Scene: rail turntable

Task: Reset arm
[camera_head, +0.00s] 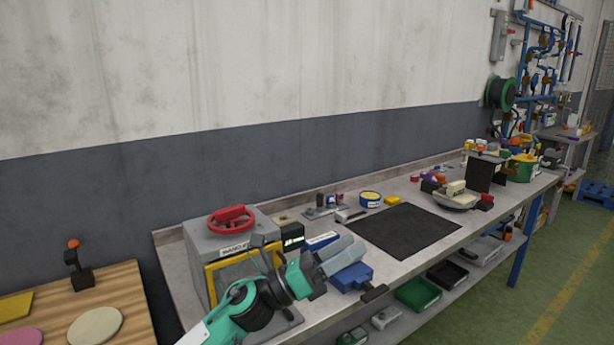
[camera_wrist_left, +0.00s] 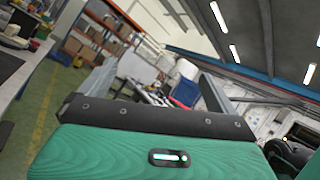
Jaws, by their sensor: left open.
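My left arm comes in from the bottom left in the head view, with a green and black wrist. My left gripper (camera_head: 342,254) is grey, with its fingers held over the front part of the workbench (camera_head: 330,302), close to a blue vise-like tool (camera_head: 352,277). Nothing shows between its fingers. In the left wrist view the gripper (camera_wrist_left: 160,85) has its two fingers spread wide apart, with the room beyond showing between them. My right gripper is in neither view.
A grey box with a red handwheel (camera_head: 231,218) and yellow frame stands just behind my left arm. A black mat (camera_head: 403,230) lies clear on the bench. A wooden table (camera_head: 125,300) stands at the left. Bins (camera_head: 417,292) sit on the lower shelf.

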